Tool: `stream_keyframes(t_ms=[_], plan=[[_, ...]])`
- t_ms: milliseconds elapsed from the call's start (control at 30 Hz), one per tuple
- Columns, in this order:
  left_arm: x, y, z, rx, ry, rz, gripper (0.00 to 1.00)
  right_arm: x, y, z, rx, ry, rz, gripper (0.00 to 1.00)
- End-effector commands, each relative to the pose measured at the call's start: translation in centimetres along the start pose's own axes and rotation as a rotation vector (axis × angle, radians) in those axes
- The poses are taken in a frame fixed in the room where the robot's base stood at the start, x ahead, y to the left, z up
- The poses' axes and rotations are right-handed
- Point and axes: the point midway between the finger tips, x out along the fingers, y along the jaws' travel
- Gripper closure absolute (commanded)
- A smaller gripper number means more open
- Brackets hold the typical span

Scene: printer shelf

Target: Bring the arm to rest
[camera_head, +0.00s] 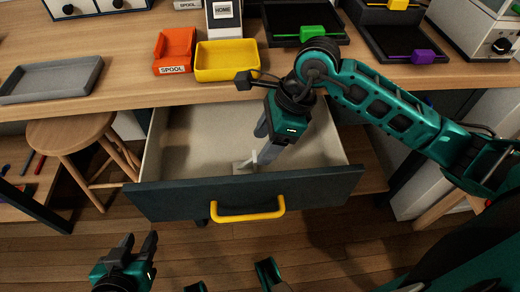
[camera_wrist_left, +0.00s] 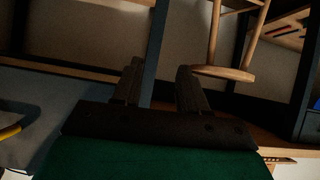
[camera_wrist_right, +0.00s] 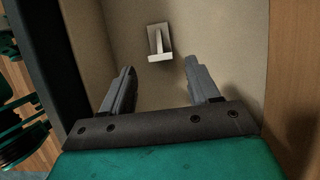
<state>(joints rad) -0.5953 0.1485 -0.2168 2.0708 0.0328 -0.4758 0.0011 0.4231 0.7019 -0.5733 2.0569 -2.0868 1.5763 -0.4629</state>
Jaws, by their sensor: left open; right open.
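My right arm reaches in from the right in the head view. Its gripper (camera_head: 262,145) points down into an open drawer (camera_head: 165,200) with a dark front and a yellow handle (camera_head: 248,211). In the right wrist view the right gripper (camera_wrist_right: 162,90) is open and empty. A small pale bracket-like piece (camera_wrist_right: 155,42) lies on the drawer floor ahead of the fingertips, apart from them. My left gripper (camera_head: 136,244) is low at the left in front of the drawer. In the left wrist view the left gripper (camera_wrist_left: 157,75) is open with nothing between its fingers.
The desk above the drawer holds a grey tray (camera_head: 50,80), an orange spool bin (camera_head: 175,49), a yellow bin (camera_head: 227,60) and dark trays with a green piece (camera_head: 313,33) and a purple piece (camera_head: 422,57). A wooden stool (camera_head: 75,132) stands left of the drawer.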

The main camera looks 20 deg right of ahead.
Motion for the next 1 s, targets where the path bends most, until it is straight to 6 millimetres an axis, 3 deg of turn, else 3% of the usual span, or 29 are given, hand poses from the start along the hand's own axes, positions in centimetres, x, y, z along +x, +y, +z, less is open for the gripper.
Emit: stream_keyframes(t_ms=[133, 733, 933, 1000], plan=[[-0.5, 0.0, -0.4, -0.001, -0.006, 0.000, 0.57, -1.3, -0.5, 0.1, 0.002, 0.001, -0.001, 0.39], [-0.5, -0.3, -1.0, 0.008, 0.001, -0.003, 0.57, -1.6, -0.5, 0.2, 0.001, 0.000, 0.000, 0.39], [-2.4, -0.6, -3.9, 0.015, 0.011, -0.015, 0.57, -5.4, -0.5, 1.8, 0.001, 0.000, 0.000, 0.39], [-3.6, -1.3, -3.6, 0.010, -0.011, -0.038, 0.57, -7.3, -0.5, 2.6, 0.001, 0.000, 0.000, 0.39]])
